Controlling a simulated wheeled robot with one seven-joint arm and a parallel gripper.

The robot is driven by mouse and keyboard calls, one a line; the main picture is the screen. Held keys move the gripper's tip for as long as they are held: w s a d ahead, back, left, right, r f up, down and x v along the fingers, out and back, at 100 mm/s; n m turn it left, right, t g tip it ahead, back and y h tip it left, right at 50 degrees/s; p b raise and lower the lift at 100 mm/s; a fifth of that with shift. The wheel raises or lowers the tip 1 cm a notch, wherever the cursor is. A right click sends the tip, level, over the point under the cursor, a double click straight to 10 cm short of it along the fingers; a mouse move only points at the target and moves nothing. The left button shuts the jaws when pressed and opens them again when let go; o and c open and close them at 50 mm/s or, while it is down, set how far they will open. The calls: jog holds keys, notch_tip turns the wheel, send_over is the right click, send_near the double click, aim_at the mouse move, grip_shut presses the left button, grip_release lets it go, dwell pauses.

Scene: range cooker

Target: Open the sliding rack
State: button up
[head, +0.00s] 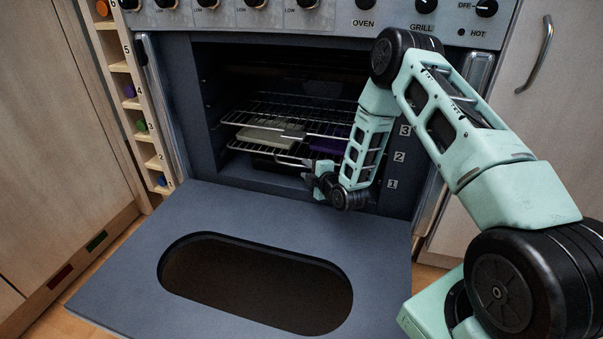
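The oven (210,75) is open, with its door (130,250) folded down flat in front. Inside are two wire racks. The upper rack (262,110) and the lower rack (245,148) both sit within the oven cavity. A pale block-like object and a purple object (328,146) show among the racks; which rack bears them is hard to tell. My gripper (308,172) is at the oven mouth, near the front right of the lower rack. Its fingers are small and dark, and I cannot tell whether they are open or touch the rack.
Knobs (365,4) line the panel above. A narrow wooden rack with numbered slots (125,85) stands at the left. Cabinets flank the oven. The space above the lowered door is clear on the left.

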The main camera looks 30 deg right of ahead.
aim_at(301, 166)
jog(key=shift+b+x, duration=0.6)
jog(key=shift+x, duration=1.4)
grip_shut()
